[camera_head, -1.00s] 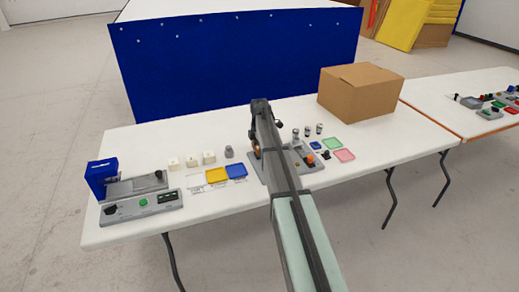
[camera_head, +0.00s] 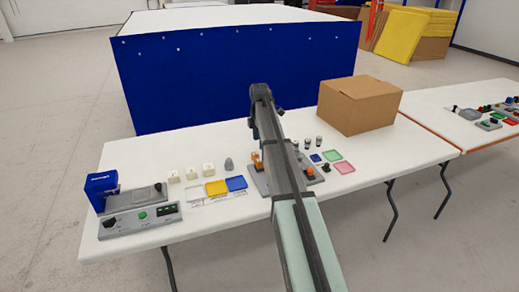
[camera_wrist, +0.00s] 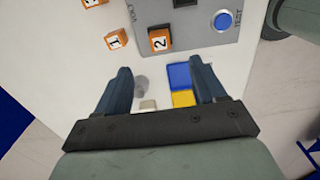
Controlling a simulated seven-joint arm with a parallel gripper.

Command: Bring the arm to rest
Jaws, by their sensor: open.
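My arm (camera_head: 278,160) reaches up over the middle of the table and hides part of the grey station under it. My gripper (camera_wrist: 160,68) is open and empty in the wrist view, its two fingers apart above the white table. Past the fingertips are numbered orange cubes, "2" (camera_wrist: 159,39) and "1" (camera_wrist: 116,39). A blue tray (camera_wrist: 179,75) and a yellow tray (camera_wrist: 184,98) show between the fingers.
Left on the table (camera_head: 230,212) stand a blue-and-grey machine (camera_head: 102,190) with a green-button panel, cream blocks (camera_head: 191,173) and a grey domed piece (camera_head: 229,165). A cardboard box (camera_head: 358,105) stands back right. Green and pink trays (camera_head: 344,168) lie right of my arm.

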